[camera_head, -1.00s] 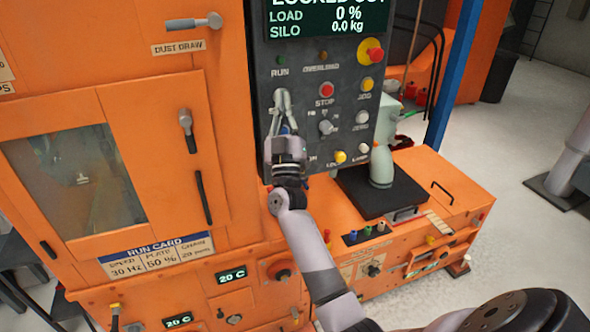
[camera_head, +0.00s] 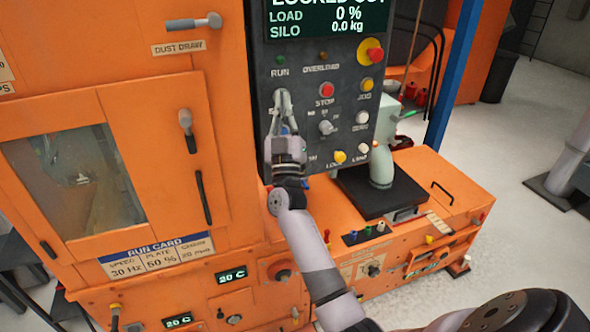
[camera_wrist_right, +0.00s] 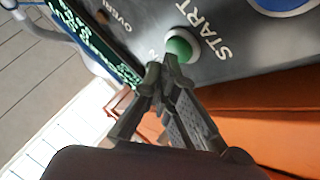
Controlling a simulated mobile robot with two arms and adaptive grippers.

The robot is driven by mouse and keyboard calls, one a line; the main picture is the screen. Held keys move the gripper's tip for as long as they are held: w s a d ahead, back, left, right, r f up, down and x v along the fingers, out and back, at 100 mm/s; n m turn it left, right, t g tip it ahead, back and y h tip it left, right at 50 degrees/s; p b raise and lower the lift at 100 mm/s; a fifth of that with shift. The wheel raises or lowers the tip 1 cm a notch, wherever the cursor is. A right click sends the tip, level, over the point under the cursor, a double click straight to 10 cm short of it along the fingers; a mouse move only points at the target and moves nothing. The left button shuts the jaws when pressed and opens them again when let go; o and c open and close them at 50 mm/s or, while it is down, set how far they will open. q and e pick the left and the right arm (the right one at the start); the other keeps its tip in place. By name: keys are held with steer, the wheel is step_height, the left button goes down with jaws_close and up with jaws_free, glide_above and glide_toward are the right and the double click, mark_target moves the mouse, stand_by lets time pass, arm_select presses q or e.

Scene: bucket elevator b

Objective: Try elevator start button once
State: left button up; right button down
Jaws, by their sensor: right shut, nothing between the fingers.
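The green start button (camera_wrist_right: 180,47) with a pale rim shows in the right wrist view beside the printed word START. In the head view it is hidden behind my right gripper. My right gripper (camera_head: 283,95) is shut and empty, pointing up in front of the dark control panel (camera_head: 345,100), below the RUN lamp. In the right wrist view its fingertips (camera_wrist_right: 158,72) are right by the button's edge; I cannot tell whether they touch it. The panel's display (camera_head: 325,17) reads LOCKED OUT, load 0 %, silo 0.0 kg. My left gripper is not in view.
Near the gripper are a red STOP button (camera_head: 326,90), a selector knob (camera_head: 327,127) and a red emergency knob (camera_head: 374,54) on yellow. A pale green bottle-shaped device (camera_head: 381,165) stands on a black plate to the right. Orange cabinet doors lie left.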

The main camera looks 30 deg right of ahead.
steer(key=shift+w+d, duration=0.1)
steer(key=shift+w, duration=0.3)
steer(key=shift+s+r, duration=0.1)
steer(key=shift+s+p, duration=0.35)
steer(key=s+a+p, duration=0.1)
steer(key=s+p, duration=0.2)
steer(key=s, duration=0.3)
steer(key=shift+a, duration=0.3)
steer(key=shift+w, duration=0.1)
stand_by(0.7)
